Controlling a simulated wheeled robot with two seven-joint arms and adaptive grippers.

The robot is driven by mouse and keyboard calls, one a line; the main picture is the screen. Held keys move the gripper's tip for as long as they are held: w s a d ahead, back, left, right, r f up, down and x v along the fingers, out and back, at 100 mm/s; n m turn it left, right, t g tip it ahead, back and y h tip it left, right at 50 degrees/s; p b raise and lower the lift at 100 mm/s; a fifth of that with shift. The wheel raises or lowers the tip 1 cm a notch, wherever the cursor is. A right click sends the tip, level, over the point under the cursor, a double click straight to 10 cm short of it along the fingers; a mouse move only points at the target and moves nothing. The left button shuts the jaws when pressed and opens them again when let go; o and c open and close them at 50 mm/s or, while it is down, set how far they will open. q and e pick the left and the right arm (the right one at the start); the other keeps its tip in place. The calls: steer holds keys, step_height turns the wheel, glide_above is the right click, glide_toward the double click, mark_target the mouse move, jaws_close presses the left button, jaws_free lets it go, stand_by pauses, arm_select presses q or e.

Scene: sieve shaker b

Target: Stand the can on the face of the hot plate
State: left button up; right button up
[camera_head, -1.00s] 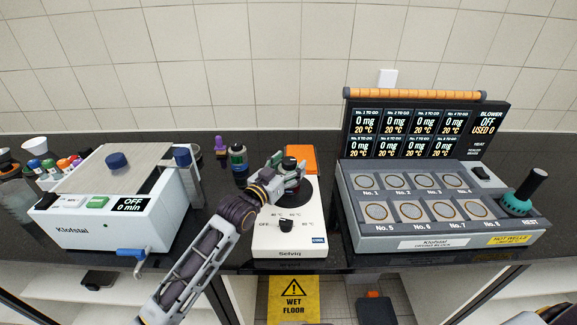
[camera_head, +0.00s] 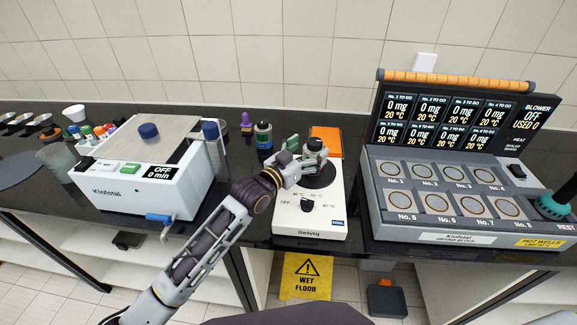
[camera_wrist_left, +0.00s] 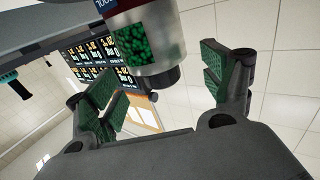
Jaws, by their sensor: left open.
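The can (camera_wrist_left: 150,35), silver with a red band, a dark cap and a window of green beads, shows large between my fingers in the left wrist view. In the head view its dark-capped top (camera_head: 314,145) rises over the dark round face of the hot plate (camera_head: 322,178). It looks upright there; its foot is hidden by my gripper, so contact with the face cannot be made out. My left gripper (camera_head: 306,160) is open around the can, its green-padded fingers apart in the left wrist view (camera_wrist_left: 163,88). My right gripper is out of view.
Behind are a dark bottle (camera_head: 263,136), a purple item (camera_head: 246,122) and an orange pad (camera_head: 327,138). Some counter is bare beside the plate.

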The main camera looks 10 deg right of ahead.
arm_select(q)
steer(key=v, duration=0.9)
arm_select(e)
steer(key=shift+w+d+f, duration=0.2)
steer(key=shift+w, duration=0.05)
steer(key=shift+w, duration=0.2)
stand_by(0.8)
arm_select(q)
steer(key=shift+c, duration=0.4)
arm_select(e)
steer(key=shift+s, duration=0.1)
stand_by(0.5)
